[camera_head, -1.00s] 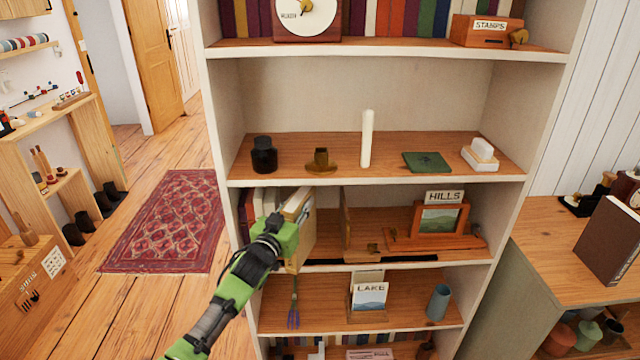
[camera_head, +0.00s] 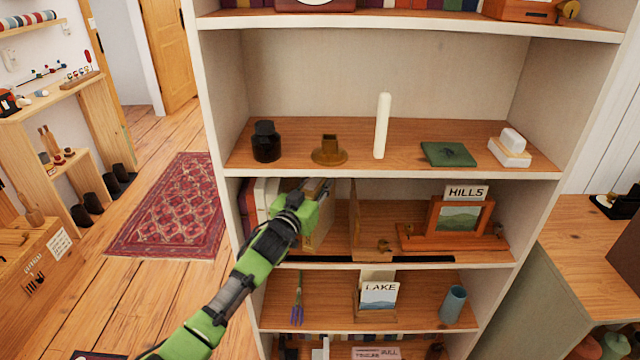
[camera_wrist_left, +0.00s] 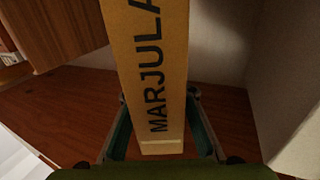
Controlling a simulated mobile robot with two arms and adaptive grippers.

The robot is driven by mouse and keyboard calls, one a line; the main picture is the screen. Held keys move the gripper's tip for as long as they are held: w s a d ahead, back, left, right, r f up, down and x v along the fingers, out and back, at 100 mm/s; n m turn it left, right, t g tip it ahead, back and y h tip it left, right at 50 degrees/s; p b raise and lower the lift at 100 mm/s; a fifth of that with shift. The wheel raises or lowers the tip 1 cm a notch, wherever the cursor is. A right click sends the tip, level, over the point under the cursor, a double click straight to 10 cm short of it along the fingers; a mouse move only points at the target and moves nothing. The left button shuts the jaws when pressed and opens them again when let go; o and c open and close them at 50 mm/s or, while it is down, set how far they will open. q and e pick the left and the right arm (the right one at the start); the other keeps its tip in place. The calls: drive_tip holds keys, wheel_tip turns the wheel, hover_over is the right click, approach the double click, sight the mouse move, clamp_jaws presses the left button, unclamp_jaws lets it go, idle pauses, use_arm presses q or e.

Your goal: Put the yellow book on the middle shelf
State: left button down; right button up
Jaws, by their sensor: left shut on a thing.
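The yellow book (camera_head: 321,222) is upright in the left part of the middle shelf (camera_head: 373,252), partly hidden by my gripper. My left gripper (camera_head: 316,192) is shut on it from the front. In the left wrist view, the yellow book (camera_wrist_left: 150,60) stands between the two fingers of my left gripper (camera_wrist_left: 160,125), with its spine marked "MARJULA" facing the camera. I cannot tell whether its bottom touches the shelf board. My right gripper is not in view.
The shelf above carries a black jar (camera_head: 266,142) and a white candle (camera_head: 382,125).

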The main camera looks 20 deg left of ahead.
use_arm(q)
drive_tip(key=shift+s+r, duration=0.25)
drive_tip(key=shift+r, duration=0.1)
drive_tip(key=c, duration=2)
unclamp_jaws()
drive_tip(key=shift+w+f, duration=0.2)
drive_tip(key=shift+f, duration=0.2)
drive_tip(key=o, duration=0.3)
drive_tip(key=shift+s+r, duration=0.1)
drive_tip(key=shift+r, duration=0.1)
drive_tip(key=shift+s+f, duration=0.1)
drive_tip(key=shift+f, duration=0.05)
drive_tip(key=shift+s+a, duration=0.1)
drive_tip(key=shift+s, duration=0.25)
drive_tip(key=s+a, duration=0.1)
drive_tip(key=s, duration=1)
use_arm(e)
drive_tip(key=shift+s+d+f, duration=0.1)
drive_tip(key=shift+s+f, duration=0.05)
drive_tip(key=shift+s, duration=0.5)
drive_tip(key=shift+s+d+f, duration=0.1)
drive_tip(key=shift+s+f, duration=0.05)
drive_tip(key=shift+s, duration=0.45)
use_arm(q)
drive_tip(key=shift+a, duration=0.1)
